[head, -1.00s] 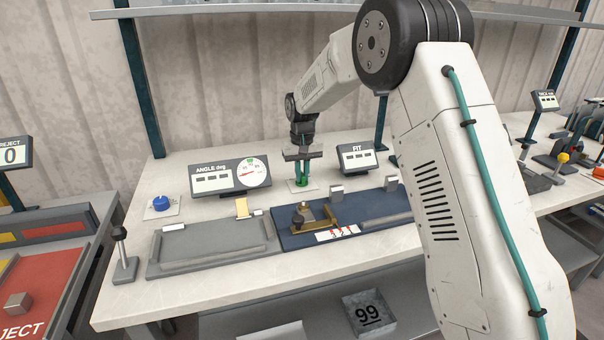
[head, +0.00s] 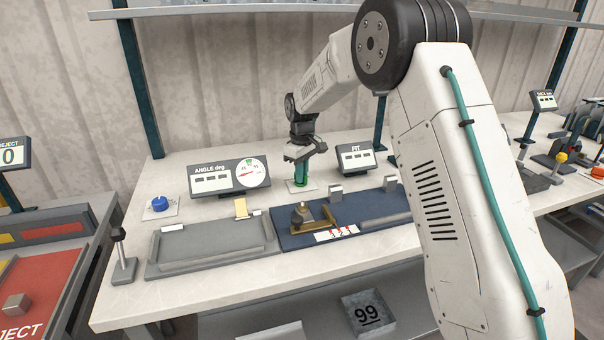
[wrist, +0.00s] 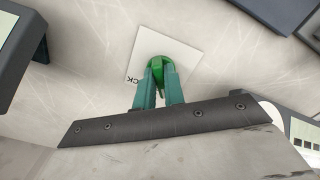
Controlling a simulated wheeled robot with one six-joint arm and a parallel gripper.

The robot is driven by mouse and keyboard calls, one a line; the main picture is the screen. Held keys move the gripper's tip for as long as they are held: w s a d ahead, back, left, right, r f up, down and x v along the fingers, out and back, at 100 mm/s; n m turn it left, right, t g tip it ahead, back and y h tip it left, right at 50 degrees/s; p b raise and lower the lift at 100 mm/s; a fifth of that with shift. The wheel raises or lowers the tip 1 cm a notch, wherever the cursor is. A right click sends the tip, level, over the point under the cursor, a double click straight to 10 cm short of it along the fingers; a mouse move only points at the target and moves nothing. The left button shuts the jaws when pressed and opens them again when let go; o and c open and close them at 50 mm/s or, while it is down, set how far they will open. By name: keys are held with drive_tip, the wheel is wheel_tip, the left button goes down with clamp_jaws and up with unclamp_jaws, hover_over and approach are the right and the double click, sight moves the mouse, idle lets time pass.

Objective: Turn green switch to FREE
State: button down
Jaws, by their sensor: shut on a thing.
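The green switch (wrist: 158,68) sits on a white label plate (wrist: 186,55) on the bench. In the wrist view the letters "CK" show on the plate's left part; the rest of the lettering is hidden. My gripper (wrist: 159,80) points down at the switch, with its teal fingers closed on the green knob. In the head view my gripper (head: 301,178) stands over the switch's plate (head: 302,187), between the two displays, and mostly hides the knob.
The ANGLE display (head: 230,177) with its dial stands left of my gripper, and the FIT display (head: 356,158) stands right. A blue knob (head: 160,203) is further left. In front lie a grey tray (head: 212,250) and a blue mat (head: 292,238) with a brass-coloured fixture (head: 312,216).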

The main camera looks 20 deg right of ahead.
idle(0.4)
drive_tip(key=c, duration=1.5)
unclamp_jaws()
drive_tip(key=shift+r, duration=0.1)
wheel_tip(320, 180, up, 8)
drive_tip(key=shift+f, duration=0.15)
